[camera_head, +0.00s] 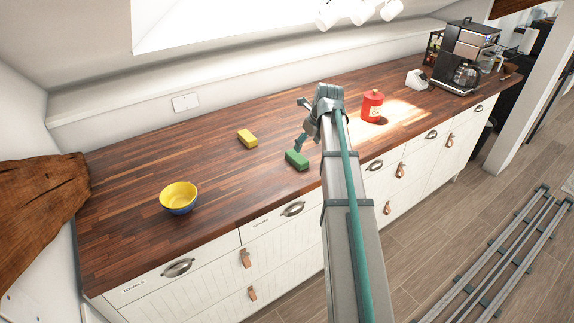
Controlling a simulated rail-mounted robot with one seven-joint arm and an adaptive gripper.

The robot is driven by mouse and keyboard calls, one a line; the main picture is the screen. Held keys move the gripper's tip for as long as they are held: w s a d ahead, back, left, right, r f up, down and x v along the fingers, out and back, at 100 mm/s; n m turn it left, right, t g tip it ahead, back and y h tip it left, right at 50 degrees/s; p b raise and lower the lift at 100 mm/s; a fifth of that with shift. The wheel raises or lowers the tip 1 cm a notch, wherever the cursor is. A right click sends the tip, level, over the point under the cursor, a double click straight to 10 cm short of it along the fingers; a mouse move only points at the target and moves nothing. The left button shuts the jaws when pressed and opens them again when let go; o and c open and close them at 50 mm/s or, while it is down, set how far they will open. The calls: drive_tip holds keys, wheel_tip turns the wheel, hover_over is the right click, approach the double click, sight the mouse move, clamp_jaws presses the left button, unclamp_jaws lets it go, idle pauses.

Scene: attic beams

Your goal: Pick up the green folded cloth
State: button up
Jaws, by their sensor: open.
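A small green block-shaped item (297,160), which looks like the folded cloth, lies on the wooden counter near its front edge. My gripper (301,141) is open and points down just above and slightly behind it. In this view I cannot tell whether the fingertips touch it. The green item is largely in the clear, with my arm just to its right.
A yellow sponge-like block (247,139) lies to the left and farther back on the counter (130,222). A yellow and blue bowl (179,197) stands at the left. A red canister (372,106) and a coffee maker (462,62) stand to the right.

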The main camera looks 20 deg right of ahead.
sight(297, 156)
drive_tip(key=shift+w+a+r, duration=0.35)
drive_tip(key=shift+w+a, duration=0.1)
drive_tip(key=shift+w, duration=0.1)
drive_tip(key=shift+w+a+t, duration=0.1)
drive_tip(key=shift+w+t, duration=0.05)
drive_tip(key=shift+t, duration=0.15)
drive_tip(key=p+x, duration=0.3)
drive_tip(key=x, duration=0.6)
drive_tip(key=shift+f, duration=0.75)
drive_tip(key=shift+f+p, duration=0.25)
drive_tip(key=shift+p, duration=0.05)
drive_tip(key=c, duration=1.2)
drive_tip(key=shift+r, duration=0.15)
